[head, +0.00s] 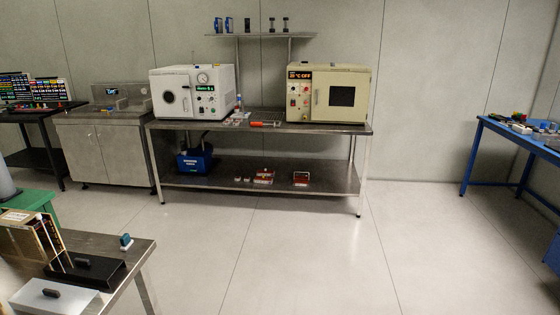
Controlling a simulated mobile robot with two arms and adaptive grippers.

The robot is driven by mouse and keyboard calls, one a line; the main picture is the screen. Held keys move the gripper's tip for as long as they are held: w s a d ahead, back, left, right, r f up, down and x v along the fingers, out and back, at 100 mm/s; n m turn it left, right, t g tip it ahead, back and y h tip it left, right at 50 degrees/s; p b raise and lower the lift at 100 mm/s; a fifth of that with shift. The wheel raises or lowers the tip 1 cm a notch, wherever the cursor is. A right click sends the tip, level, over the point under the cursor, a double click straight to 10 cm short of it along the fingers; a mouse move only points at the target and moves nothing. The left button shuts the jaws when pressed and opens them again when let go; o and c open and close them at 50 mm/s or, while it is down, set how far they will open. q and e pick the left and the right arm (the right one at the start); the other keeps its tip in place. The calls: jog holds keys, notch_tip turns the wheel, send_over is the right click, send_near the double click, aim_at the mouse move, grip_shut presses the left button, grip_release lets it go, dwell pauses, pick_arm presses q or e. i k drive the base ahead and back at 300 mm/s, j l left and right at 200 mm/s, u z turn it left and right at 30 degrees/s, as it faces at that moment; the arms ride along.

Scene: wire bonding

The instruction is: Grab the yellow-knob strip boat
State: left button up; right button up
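I cannot make out a strip boat with a yellow knob for certain. Small coloured items, some yellowish (521,129), lie on the blue workbench (495,127) at the right, too small to tell apart. On the near-left metal table (135,248) are a black tray-like piece (108,275) with a dark knob and a whitish piece (35,298) with a dark knob. Neither of my grippers is in view.
A long metal bench (350,130) at the back holds a white oven (205,103) and a beige oven (355,78). Red-and-white items (264,177) lie on its lower shelf. A brown slotted rack (28,232) stands near left. The middle floor is clear.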

aim_at(264, 180)
jog(key=i, duration=2.3)
